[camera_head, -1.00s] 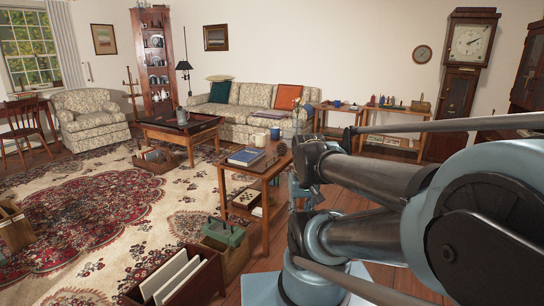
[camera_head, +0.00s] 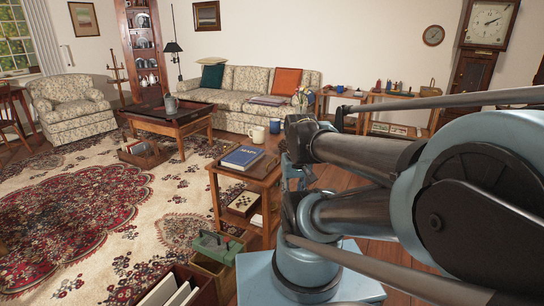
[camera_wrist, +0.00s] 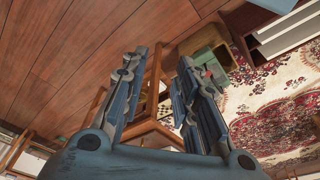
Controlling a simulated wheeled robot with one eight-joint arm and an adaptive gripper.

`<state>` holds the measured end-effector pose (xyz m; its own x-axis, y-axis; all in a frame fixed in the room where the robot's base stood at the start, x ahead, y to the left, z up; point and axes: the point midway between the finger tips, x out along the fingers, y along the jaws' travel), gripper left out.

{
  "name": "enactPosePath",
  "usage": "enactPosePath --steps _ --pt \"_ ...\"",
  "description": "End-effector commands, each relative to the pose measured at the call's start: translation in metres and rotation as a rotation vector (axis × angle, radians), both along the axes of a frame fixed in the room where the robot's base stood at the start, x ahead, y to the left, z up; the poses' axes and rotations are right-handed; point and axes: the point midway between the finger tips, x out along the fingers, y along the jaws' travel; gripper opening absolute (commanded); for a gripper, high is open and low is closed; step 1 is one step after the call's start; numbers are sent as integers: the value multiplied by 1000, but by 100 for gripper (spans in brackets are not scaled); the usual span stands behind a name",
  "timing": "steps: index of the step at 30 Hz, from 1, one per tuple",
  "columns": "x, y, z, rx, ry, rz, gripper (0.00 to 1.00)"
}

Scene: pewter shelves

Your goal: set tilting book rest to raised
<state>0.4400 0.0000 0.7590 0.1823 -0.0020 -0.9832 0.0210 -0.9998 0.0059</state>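I cannot make out a tilting book rest for certain. A blue book (camera_head: 242,156) lies on the small wooden side table (camera_head: 262,172) left of my arm in the head view. Whether a rest lies under it, I cannot tell. My gripper shows in the wrist view (camera_wrist: 162,60) with its two blue-grey fingers apart and nothing between them. It points down past wooden furniture towards the floor. In the head view my arm hides much of the gripper, which is right of the side table.
A white mug (camera_head: 258,135) and a blue mug (camera_head: 275,127) stand at the table's back. A coffee table (camera_head: 178,123) and sofa (camera_head: 240,97) stand behind. The rug's middle is clear.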

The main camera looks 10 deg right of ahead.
Motion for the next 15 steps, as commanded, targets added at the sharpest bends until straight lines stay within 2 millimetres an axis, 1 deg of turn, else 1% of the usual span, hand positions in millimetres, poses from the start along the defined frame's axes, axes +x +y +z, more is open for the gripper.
enactPosePath --steps 8,9,10,13,15 --pt "0 0 0 0 0 0 28" --pt "-7 0 5 1 -9 -2 28" --pt "-7 0 7 2 -11 -4 28" --pt "1 0 15 8 -9 -19 28" --pt "12 1 25 17 -5 -41 28"
